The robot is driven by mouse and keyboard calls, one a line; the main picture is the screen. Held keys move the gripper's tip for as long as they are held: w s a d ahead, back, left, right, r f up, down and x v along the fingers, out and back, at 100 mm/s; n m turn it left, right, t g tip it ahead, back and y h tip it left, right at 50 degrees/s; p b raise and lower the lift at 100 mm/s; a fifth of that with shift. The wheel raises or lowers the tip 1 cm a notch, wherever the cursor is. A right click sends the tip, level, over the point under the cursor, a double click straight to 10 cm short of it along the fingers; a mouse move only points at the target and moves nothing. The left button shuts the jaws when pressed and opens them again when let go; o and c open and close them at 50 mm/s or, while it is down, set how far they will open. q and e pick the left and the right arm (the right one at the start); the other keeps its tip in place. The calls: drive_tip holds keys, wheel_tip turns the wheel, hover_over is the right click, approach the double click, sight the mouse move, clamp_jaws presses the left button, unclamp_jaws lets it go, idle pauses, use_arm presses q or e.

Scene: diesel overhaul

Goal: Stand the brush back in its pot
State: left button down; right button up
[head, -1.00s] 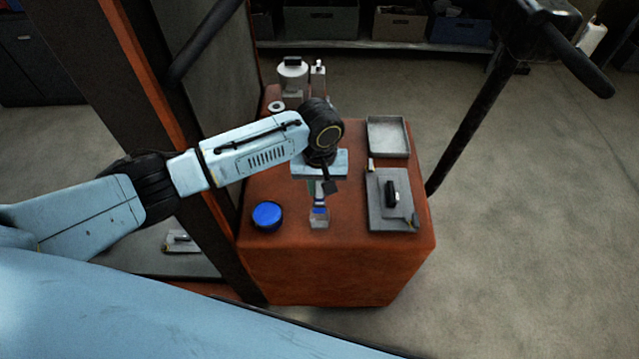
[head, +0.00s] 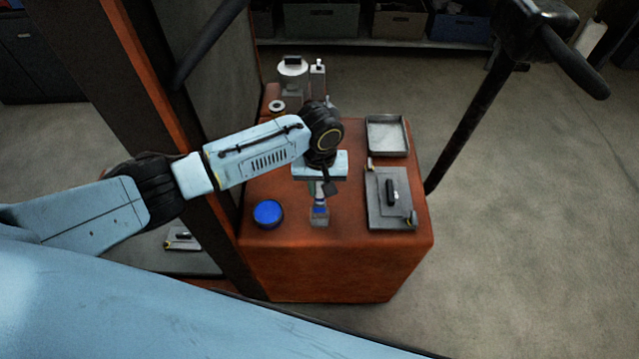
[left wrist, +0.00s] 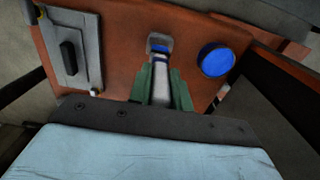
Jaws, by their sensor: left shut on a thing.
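The brush (head: 319,213) is on the orange cabinet top (head: 352,262), with a broad grey end and a blue band. Its grey end points toward me in the head view. In the left wrist view the brush (left wrist: 158,45) reaches out beyond the green fingers. My left gripper (head: 319,192) points down over the cabinet and is shut on the brush; its fingers also show in the left wrist view (left wrist: 161,85). I cannot tell whether the brush touches the top. A round blue pot (head: 268,213) stands left of it, also seen in the left wrist view (left wrist: 217,61). My right gripper is out of view.
A grey plate (head: 378,212) with a black-handled tool (head: 391,192) lies to the right. A shallow metal tray (head: 388,136) is behind it. White containers (head: 292,72) stand at the back left. A dark post (head: 470,120) rises at the right.

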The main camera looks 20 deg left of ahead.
sight(320, 203)
use_arm(q)
drive_tip(key=shift+f, duration=0.15)
drive_tip(key=shift+f+b, duration=1.2)
drive_tip(key=shift+f, duration=1.75)
drive_tip(key=c, duration=1.2)
unclamp_jaws()
wheel_tip(320, 203, up, 14)
drive_tip(key=shift+f+p, duration=0.25)
drive_tip(key=shift+p, duration=0.35)
